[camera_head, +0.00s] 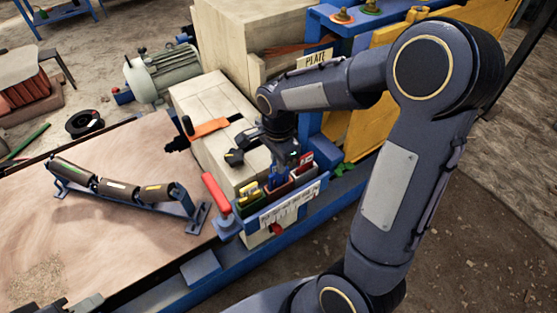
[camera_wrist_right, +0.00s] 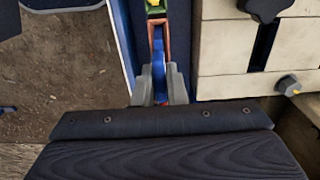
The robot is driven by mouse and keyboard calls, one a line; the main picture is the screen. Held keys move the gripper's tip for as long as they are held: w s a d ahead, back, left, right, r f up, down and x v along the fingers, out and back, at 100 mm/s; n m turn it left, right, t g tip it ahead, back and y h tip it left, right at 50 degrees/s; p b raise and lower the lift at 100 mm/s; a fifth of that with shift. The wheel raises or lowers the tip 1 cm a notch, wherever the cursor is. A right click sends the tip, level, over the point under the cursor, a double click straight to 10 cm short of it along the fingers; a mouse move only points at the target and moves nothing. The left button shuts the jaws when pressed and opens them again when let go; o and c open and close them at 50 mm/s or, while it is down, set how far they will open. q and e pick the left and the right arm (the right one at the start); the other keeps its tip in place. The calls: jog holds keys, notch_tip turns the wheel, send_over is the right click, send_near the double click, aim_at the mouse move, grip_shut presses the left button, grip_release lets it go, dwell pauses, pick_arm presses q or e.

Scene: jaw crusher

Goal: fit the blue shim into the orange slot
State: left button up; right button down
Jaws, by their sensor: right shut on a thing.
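My right gripper (camera_head: 284,160) points down over a small rack (camera_head: 292,205) on the blue frame. Its fingers (camera_wrist_right: 158,88) are shut on the blue shim (camera_wrist_right: 158,62), which stands on edge between them. The shim also shows below the fingers in the head view (camera_head: 276,180). An orange-brown slot (camera_wrist_right: 166,30) lies along the shim in the wrist view. The shim overlaps this slot there, but I cannot tell how deep it sits. A yellow-green shim (camera_head: 249,191) and a red shim (camera_head: 306,160) stand in compartments on either side. My left gripper is out of view.
A red-handled clamp (camera_head: 217,194) stands just left of the rack. A roller bracket (camera_head: 120,190) lies on the wooden board (camera_head: 110,240). A grey motor (camera_head: 163,72) sits farther back.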

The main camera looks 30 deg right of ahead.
jog(key=shift+f+b, duration=1.35)
jog(key=shift+f, duration=0.45)
jog(key=c, duration=1.4)
grip_release()
notch_tip(320, 180, up, 8)
jog(key=shift+f+p, duration=0.1)
jog(key=shift+p, duration=0.75)
jog(key=s+a+r+n+t+y+p, duration=0.1)
jog(key=s+r+n+t+p, duration=0.1)
jog(key=s+r+n+p, duration=0.2)
jog(key=s+a+r+n+t+y+p, duration=0.1)
jog(key=s+r+n+p, duration=0.2)
jog(key=s+r+n, duration=0.3)
jog(key=s+a+r+n+t+y+p, duration=0.1)
jog(key=s+a+r+n+t+p, duration=0.1)
jog(key=s+r+n+p, duration=0.2)
jog(key=shift+s+r+n+t+y+p, duration=0.2)
jog(key=shift+s+r+n, duration=0.2)
jog(key=shift+s, duration=0.35)
jog(key=shift+s+r+n+t+y+p, duration=0.1)
jog(key=shift+s+r+n+y, duration=0.1)
jog(key=shift+s+r+n, duration=0.4)
